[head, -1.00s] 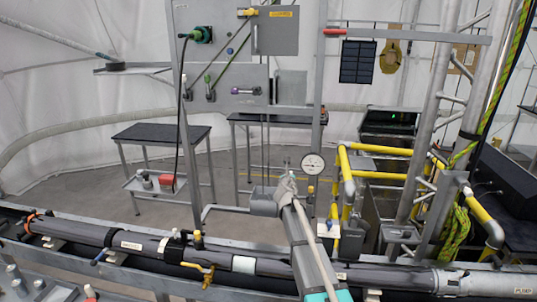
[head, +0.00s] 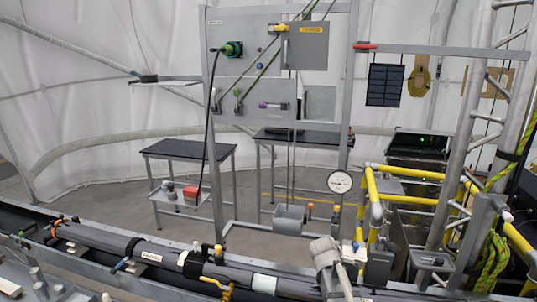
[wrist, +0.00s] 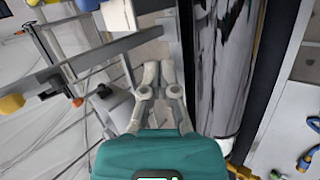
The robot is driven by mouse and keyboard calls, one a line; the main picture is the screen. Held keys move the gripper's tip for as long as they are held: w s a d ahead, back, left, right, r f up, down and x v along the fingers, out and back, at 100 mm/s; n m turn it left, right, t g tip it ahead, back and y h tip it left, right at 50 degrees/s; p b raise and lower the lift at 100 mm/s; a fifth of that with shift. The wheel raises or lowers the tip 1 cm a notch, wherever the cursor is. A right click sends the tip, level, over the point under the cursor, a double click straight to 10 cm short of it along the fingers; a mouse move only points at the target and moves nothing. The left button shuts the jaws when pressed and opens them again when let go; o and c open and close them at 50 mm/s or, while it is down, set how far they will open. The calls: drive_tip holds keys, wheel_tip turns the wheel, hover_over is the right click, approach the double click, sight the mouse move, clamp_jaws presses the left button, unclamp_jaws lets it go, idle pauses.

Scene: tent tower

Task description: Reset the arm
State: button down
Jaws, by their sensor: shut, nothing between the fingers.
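My gripper (wrist: 159,68) shows in the wrist view, its two grey fingers drawn close together with nothing between them. Its teal body (wrist: 160,155) fills the lower middle of that view. The fingers point towards a grey metal frame, beside a large dark glossy pipe (wrist: 222,70); I cannot tell how near they are to either. In the head view, a grey part of my arm (head: 329,262) rises from the bottom edge in front of the long pipe (head: 215,272). The fingers cannot be made out there.
A metal panel frame (head: 240,97) with a green plug (head: 231,49) and hanging cable stands behind the pipe. A round gauge (head: 340,182) and yellow railings (head: 415,172) are at right. A dark table (head: 187,150) stands behind at left.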

drive_tip(key=s+a+f+m+g+y+b, duration=0.1)
drive_tip(key=s+a+f+m+g+y, duration=0.1)
drive_tip(key=s+m, duration=0.4)
drive_tip(key=s+a+f+m+g+y+b, duration=0.1)
drive_tip(key=s+a+f+m+g, duration=0.3)
drive_tip(key=s, duration=1.1)
drive_tip(key=f+m+y, duration=0.1)
drive_tip(key=m, duration=0.1)
drive_tip(key=shift+f+m+g+y+b, duration=0.3)
drive_tip(key=shift+m+y+b, duration=0.05)
drive_tip(key=shift+m+y, duration=0.05)
